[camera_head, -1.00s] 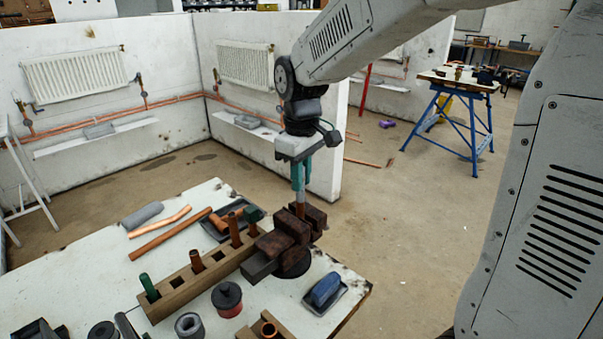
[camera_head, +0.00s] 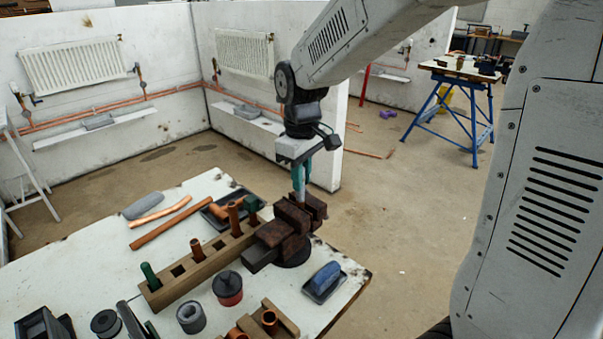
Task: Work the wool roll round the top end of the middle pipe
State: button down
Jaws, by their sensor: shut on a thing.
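My gripper (camera_head: 300,188), with teal fingers, points down at the dark rusty vise (camera_head: 290,230) on the white bench. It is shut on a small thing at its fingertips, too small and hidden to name. I cannot tell for sure which pipe is the middle one. A grey roll (camera_head: 143,205) lies at the bench's far left; I cannot tell whether it is wool.
A blue-handled block (camera_head: 325,280) lies on a dark tray right of the vise. Loose copper pipes (camera_head: 160,222) lie behind the rack. A white partition stands beyond the bench.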

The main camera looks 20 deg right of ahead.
jog(key=shift+f, duration=0.15)
jog(key=shift+f, duration=0.15)
jog(key=shift+w, duration=0.1)
dwell(0.5)
